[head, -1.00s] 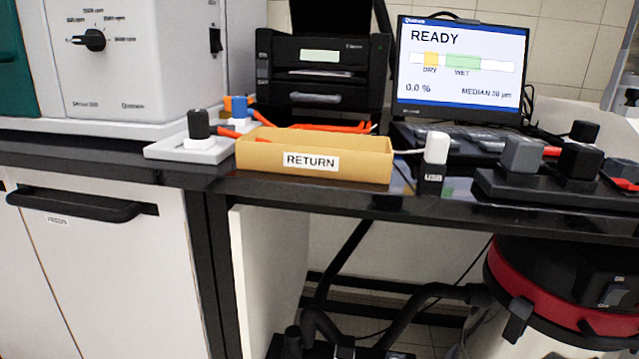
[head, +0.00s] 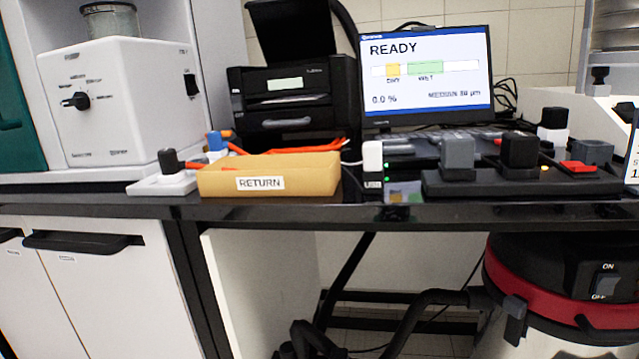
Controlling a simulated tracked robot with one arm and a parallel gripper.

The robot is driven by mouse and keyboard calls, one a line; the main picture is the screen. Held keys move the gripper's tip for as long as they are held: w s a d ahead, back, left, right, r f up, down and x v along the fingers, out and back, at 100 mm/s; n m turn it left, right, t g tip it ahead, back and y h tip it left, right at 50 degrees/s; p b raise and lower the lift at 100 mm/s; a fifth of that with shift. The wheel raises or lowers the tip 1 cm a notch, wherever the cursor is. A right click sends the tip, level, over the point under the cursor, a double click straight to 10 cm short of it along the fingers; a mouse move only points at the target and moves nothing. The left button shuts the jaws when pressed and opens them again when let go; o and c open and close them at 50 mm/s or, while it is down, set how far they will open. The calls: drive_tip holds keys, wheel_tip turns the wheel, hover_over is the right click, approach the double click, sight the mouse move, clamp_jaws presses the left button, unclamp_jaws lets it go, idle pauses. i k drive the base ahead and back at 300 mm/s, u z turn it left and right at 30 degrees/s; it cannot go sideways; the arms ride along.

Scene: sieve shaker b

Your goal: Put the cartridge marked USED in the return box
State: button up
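The return box (head: 215,183) is a low tan box with a RETURN label, near the front edge of the black bench, left of centre in the head view. Its inside is hidden from this low angle. No mark reading USED is legible. Block-shaped items that may be cartridges include a grey block (head: 457,153) and a black block (head: 519,150) on a black holder (head: 500,187) to the right. Another dark block (head: 168,161) stands on a white base left of the box. My gripper is not in view.
A white block marked USB (head: 372,160) stands right of the box. Behind are a READY screen (head: 428,75) and a black printer (head: 285,105). A white shaker unit (head: 120,100) is at left. A red-banded vacuum (head: 560,300) and hose sit below the bench (head: 330,218).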

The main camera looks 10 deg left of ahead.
sight(273, 184)
drive_tip(key=z, duration=0.05)
drive_tip(key=i, duration=1)
drive_tip(key=u, duration=0.05)
